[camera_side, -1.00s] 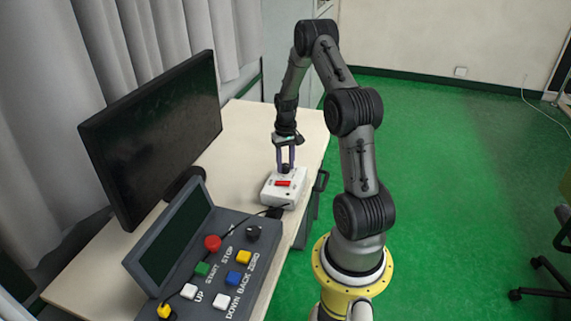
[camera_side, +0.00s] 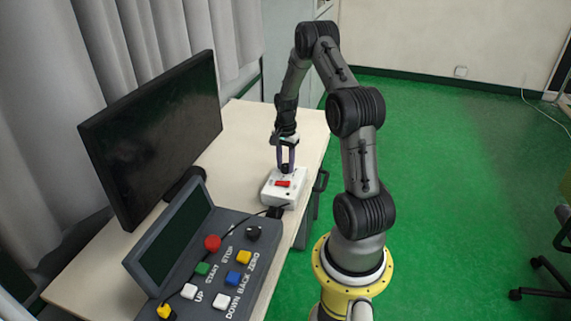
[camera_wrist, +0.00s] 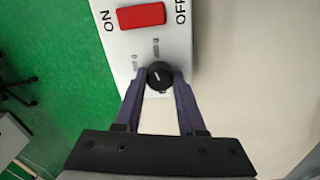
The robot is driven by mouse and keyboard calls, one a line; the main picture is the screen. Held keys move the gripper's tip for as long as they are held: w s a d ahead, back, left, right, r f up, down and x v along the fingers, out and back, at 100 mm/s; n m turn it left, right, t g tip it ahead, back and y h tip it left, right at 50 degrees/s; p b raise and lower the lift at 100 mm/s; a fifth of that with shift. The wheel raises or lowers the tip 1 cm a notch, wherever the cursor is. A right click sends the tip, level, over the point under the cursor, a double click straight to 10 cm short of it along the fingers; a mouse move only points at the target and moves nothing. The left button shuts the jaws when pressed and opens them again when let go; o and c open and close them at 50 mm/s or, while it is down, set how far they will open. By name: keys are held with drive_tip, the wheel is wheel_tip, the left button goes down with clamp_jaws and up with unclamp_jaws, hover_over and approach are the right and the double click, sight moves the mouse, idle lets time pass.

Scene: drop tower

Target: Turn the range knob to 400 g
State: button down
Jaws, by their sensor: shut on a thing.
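The range knob (camera_wrist: 159,75) is small, round and black with a light pointer line, on the white box (camera_side: 272,194) that stands on the table. In the wrist view my gripper (camera_wrist: 160,84) has its two purple fingers shut on the knob, one on each side. Small labels beside the knob are too blurred to read. In the side view my gripper (camera_side: 286,168) points down at the far end of the box, and its fingers hide most of the knob. A red ON/OFF switch (camera_wrist: 141,16) lies beside the knob on the same box.
A dark control panel (camera_side: 226,225) with several coloured buttons and a screen stands in front of the box. A black cable runs between them. A monitor (camera_side: 150,135) stands to the left. The tabletop (camera_side: 245,130) behind the box is clear.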

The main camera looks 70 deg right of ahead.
sight(285, 165)
drive_tip(key=shift+r+m, duration=0.1)
drive_tip(key=shift+m, duration=1.5)
drive_tip(key=c, duration=0.5)
unclamp_jaws()
wheel_tip(285, 165, up, 14)
